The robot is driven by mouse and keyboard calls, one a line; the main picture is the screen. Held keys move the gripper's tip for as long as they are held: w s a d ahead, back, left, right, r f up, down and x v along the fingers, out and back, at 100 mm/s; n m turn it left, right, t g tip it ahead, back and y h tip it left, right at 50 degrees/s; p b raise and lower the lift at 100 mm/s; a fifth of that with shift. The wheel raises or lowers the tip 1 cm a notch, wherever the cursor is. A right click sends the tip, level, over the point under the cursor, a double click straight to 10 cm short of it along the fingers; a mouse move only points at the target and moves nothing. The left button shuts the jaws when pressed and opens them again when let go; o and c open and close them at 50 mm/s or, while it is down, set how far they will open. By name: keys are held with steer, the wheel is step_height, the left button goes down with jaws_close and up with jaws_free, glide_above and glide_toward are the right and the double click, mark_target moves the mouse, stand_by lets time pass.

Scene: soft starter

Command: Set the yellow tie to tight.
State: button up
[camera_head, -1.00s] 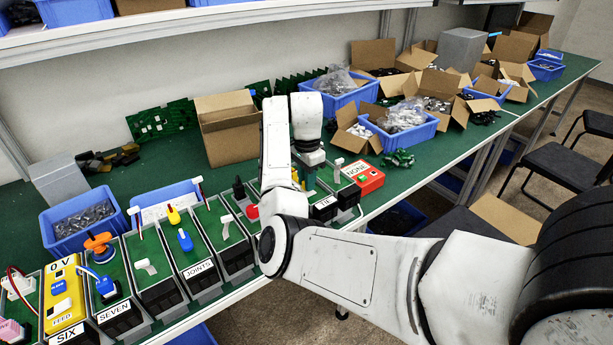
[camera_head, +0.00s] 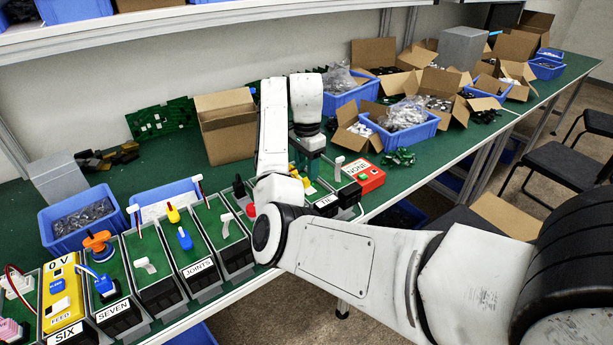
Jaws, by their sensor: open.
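The panel box labelled TIE (camera_head: 326,202) stands in the row of boxes along the front edge of the bench, right of the middle. Small yellow parts (camera_head: 306,182) show at this box, partly behind my arm; I cannot make out the tie's shape or its setting. My gripper (camera_head: 308,150) points down above the back of the TIE box. It is open, with no object seen in it. Its fingertips are small and partly lost against the green panel, so I cannot tell whether they touch anything.
A red box (camera_head: 365,175) stands right of the TIE box. The JOINTS box (camera_head: 200,267) and other switch boxes stand to the left. A cardboard box (camera_head: 227,128) and blue bins (camera_head: 400,130) stand behind. Some green bench (camera_head: 165,165) is bare at the back left.

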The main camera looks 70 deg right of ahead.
step_height(320, 180, up, 7)
steer(key=p, duration=0.1)
steer(key=shift+r, duration=0.1)
stand_by(0.6)
